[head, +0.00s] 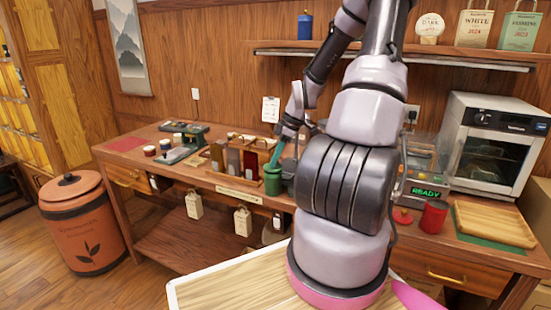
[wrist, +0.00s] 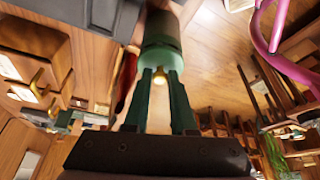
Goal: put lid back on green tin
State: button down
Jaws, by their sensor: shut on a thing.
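The green tin (head: 272,185) stands upright on the wooden counter, near the middle of the head view. My gripper (head: 275,160) comes down at a slant onto the top of the tin. In the wrist view its teal fingers (wrist: 160,78) are closed around a small gold knob (wrist: 160,77) on the green lid (wrist: 160,56). The green tin (wrist: 162,25) shows just beyond the lid, in line with it. The lid is at the tin's mouth; I cannot tell whether it is fully seated or slightly above.
A wooden rack (head: 236,160) with coloured packets stands left of the tin. A red tin (head: 434,216), a small red lid (head: 403,216) and a wooden tray (head: 494,223) are at the right. A shelf (head: 390,54) runs above. The counter's left part holds a scale-like device and small tins.

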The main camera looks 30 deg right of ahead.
jog(key=shift+c, duration=0.9)
grip_release()
jog(key=shift+r, duration=3.5)
grip_shut()
